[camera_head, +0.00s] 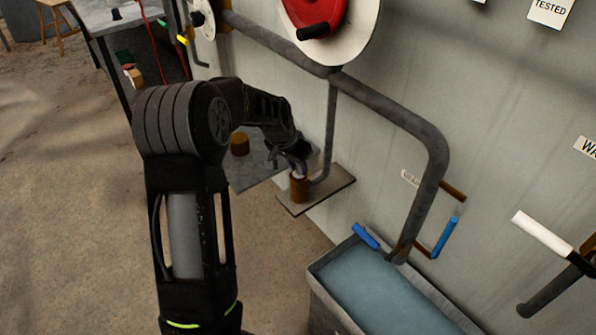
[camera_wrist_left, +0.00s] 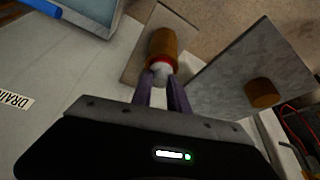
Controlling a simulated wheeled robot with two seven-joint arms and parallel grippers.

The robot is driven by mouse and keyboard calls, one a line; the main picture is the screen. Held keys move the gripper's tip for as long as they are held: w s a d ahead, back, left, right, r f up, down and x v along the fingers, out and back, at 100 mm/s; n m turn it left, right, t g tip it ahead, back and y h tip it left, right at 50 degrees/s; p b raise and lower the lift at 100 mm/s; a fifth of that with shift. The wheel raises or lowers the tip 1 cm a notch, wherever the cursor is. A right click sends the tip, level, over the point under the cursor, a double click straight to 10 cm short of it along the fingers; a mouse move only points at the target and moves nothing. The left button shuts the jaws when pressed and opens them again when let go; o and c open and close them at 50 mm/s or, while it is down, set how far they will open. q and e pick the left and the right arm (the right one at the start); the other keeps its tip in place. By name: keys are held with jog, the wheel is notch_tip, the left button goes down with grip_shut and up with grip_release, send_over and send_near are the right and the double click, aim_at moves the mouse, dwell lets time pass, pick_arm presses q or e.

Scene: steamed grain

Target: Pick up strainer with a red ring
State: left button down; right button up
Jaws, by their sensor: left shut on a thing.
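The strainer is a brown cylinder (camera_wrist_left: 163,47) with a red ring (camera_wrist_left: 162,62) and a pale knob below it in the left wrist view. In the head view the brown cylinder (camera_head: 299,187) stands on a small wall shelf (camera_head: 327,190), under a thin pipe. My left gripper (camera_wrist_left: 162,80) is shut on the strainer at its pale end; its fingers sit on either side of the knob. In the head view my left gripper (camera_head: 298,165) is above the cylinder and covers its top. Whether the cylinder touches the shelf I cannot tell. My right gripper is not in view.
A second brown cylinder (camera_head: 240,144) stands on a grey plate (camera_head: 262,168) to the left. A thick pipe (camera_head: 385,103) runs along the wall close to my gripper.

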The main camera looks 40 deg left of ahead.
pick_arm(q)
notch_tip(320, 180, up, 9)
jog(key=shift+r, duration=0.15)
dwell(0.7)
